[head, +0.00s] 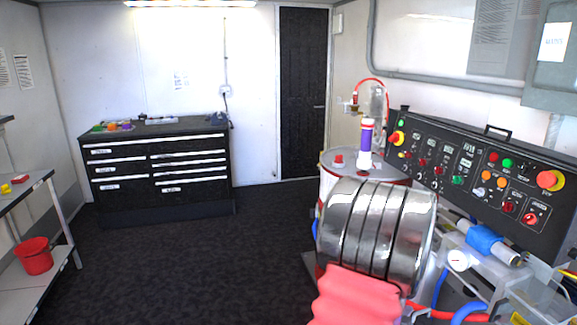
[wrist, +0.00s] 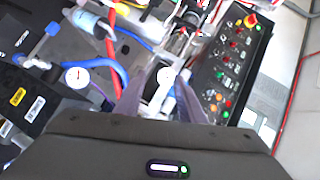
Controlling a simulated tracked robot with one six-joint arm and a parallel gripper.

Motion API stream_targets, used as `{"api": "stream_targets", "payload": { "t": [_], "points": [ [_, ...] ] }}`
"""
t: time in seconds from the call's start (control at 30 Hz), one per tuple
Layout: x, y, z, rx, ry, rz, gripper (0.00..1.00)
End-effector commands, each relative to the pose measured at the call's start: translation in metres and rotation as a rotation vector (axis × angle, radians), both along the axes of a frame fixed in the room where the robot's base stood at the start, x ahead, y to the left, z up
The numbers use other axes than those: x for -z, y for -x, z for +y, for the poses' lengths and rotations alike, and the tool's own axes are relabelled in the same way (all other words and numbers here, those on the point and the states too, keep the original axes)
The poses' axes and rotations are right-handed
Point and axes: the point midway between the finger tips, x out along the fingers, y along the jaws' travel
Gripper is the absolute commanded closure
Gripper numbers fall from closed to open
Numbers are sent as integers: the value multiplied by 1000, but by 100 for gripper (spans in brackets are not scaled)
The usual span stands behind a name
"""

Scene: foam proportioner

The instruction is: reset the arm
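My gripper (wrist: 164,82) shows in the wrist view, with its two purplish-grey fingers spread apart. I see nothing held between them; a small white round part and dark gear show in the gap beyond. The gripper is above the hoses and beside the black control panel (wrist: 235,60). How far it is from them I cannot tell. In the head view I cannot make out the gripper. A shiny banded metal cylinder and a red ribbed sleeve fill the lower middle there; I cannot tell whether they are part of my arm.
The control panel (head: 470,170) with buttons and knobs stands at the right. A drum (head: 330,185) with a purple-and-white fitting (head: 366,140) is behind the cylinder. A black drawer cabinet (head: 160,165) stands at the back, a bench with a red bucket (head: 33,256) at left. The floor between is clear.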

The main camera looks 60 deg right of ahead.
Motion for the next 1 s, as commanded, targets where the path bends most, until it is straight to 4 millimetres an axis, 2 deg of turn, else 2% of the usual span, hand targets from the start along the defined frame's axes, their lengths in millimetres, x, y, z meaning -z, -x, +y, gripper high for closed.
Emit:
{"api": "stream_targets", "payload": {
  "t": [0.03, 0.23, 0.47, 0.7, 0.87, 1.0],
  "points": [
    [-7, -25, -2, -53, -15, 16, 64],
    [-22, -111, 2, -254, -94, 96, 64],
    [-40, -207, 30, -493, -167, 207, 64],
    [-60, -295, 81, -751, -221, 343, 64],
    [-72, -344, 125, -923, -242, 444, 64],
    [-83, -379, 169, -1074, -252, 539, 64]
  ]
}}
